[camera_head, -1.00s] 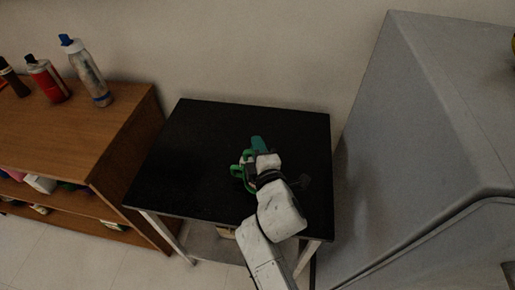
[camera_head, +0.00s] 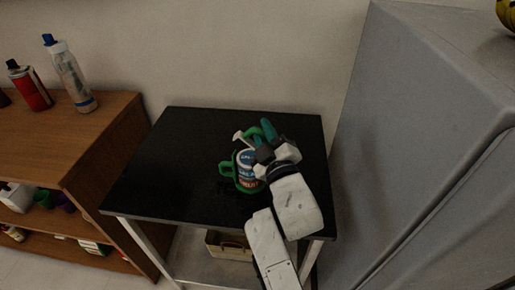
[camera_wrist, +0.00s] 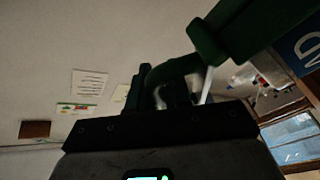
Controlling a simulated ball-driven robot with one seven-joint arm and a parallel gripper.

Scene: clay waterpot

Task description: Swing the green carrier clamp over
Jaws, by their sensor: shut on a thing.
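A green carrier (camera_head: 228,171) with a looped handle stands on the black table. It holds a can (camera_head: 248,168) with a blue, white and brownish label. A green clamp part (camera_head: 268,129) rises above the can, beside a thin white bar. My gripper (camera_head: 264,151) is at the upper right of the can, shut on the green clamp; its fingers are mostly hidden in the head view. In the wrist view, a dark green bar (camera_wrist: 255,28) crosses the upper right, a curved green piece is by the fingers, and a blue label (camera_wrist: 304,48) shows at the right edge.
The black table (camera_head: 170,160) has bare room left of the carrier. A wooden shelf (camera_head: 60,145) with a spray can (camera_head: 30,88) and a bottle (camera_head: 70,76) stands at left. A grey fridge (camera_head: 415,130) stands close on the right. A box (camera_head: 228,246) sits under the table.

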